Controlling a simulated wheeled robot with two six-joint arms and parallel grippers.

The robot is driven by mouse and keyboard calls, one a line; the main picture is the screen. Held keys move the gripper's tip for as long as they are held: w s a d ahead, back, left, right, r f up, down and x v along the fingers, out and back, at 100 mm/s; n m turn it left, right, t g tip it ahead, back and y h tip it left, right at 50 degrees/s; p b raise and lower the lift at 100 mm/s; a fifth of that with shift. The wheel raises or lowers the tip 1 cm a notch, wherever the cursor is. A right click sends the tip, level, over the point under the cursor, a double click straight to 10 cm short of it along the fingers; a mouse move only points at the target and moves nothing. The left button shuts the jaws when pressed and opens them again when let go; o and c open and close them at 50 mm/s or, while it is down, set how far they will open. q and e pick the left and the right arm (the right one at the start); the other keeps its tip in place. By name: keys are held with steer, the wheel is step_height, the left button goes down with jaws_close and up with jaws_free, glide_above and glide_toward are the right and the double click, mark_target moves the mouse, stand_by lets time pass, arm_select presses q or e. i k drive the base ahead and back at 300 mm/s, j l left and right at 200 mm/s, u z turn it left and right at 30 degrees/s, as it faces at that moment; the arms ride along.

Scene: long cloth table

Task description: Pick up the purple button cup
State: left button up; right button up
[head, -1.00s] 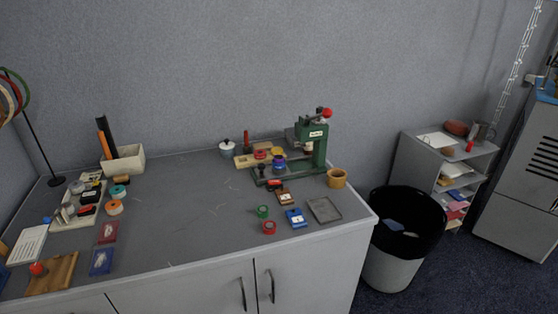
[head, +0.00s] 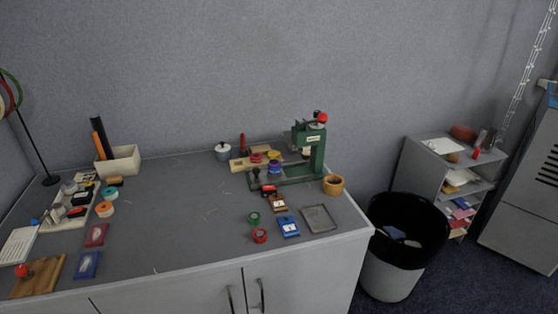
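A small dark blue-purple cup (head: 275,168), the nearest match to the purple button cup, is at the foot of the green press (head: 315,150). At this size I cannot tell whether it rests on the press base or on the table. A yellow cup (head: 274,155) and a red cup (head: 257,157) are just behind it, by a wooden board (head: 240,163). A green cup (head: 254,218) and another red cup (head: 260,236) are nearer the front edge. Neither of my grippers is in view.
A blue square item (head: 289,227), a grey tray (head: 320,218) and a tan pot (head: 333,185) are near the table's right end. The table's middle (head: 180,215) is clear. A black-lined bin (head: 392,275) stands right of the table, before a grey shelf (head: 416,170).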

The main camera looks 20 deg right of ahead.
mark_target(273, 163)
steer(key=i+l+u, duration=0.1)
steer(key=l, duration=0.7)
steer(key=i+l+u, duration=0.15)
steer(key=l, duration=0.65)
steer(key=i+l+u, duration=0.1)
steer(key=l, duration=0.75)
